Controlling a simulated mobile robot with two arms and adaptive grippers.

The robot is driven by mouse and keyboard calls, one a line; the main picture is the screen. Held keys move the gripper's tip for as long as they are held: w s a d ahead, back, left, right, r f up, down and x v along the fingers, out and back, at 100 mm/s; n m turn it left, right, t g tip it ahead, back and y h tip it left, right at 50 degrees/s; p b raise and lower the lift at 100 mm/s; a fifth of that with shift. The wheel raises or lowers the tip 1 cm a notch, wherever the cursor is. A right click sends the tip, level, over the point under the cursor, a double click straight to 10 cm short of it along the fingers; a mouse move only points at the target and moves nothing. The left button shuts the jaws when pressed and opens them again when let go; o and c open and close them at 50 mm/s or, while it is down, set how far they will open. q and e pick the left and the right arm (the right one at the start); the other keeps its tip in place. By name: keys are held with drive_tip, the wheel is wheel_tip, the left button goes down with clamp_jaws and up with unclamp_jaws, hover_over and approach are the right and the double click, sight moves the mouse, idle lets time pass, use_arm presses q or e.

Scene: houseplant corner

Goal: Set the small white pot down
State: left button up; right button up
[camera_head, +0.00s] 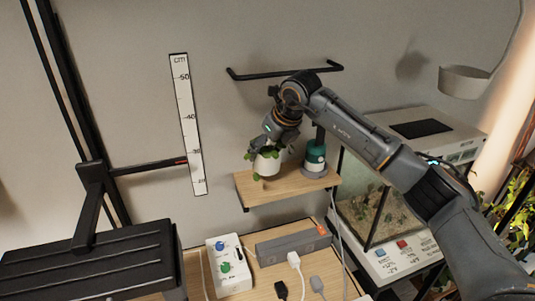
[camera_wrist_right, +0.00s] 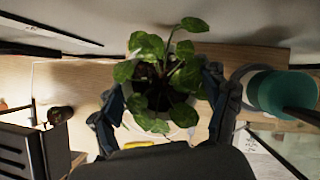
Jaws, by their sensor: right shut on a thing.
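The small white pot (camera_head: 267,166) holds a leafy green plant and looks roughly upright. My right gripper (camera_head: 271,150) is shut on it, reaching in from above right. In the right wrist view the plant (camera_wrist_right: 160,75) covers most of the pot, and the pale rim (camera_wrist_right: 178,134) shows between the two dark fingers of the gripper (camera_wrist_right: 166,108). The pot is over the left part of the small wooden wall shelf (camera_head: 285,190). I cannot tell whether its base touches the board. My left gripper is not in view.
A teal and grey device (camera_head: 315,158) stands on the shelf right of the pot. A black rail (camera_head: 285,73) is on the wall above. A glass terrarium (camera_head: 375,205) stands at right. Below are a white box with knobs (camera_head: 229,262) and a grey power strip (camera_head: 290,246).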

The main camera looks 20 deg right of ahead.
wheel_tip(320, 180, down, 3)
drive_tip(key=shift+d+f+p, duration=0.1)
drive_tip(key=shift+d+p, duration=0.05)
drive_tip(key=shift+p, duration=0.7)
drive_tip(key=shift+f, duration=0.2)
drive_tip(key=o, duration=1)
drive_tip(key=shift+s+f+b, duration=0.1)
drive_tip(key=shift+b, duration=0.25)
drive_tip(key=o, duration=0.4)
drive_tip(key=shift+o, duration=0.2)
drive_tip(key=shift+r, duration=0.2)
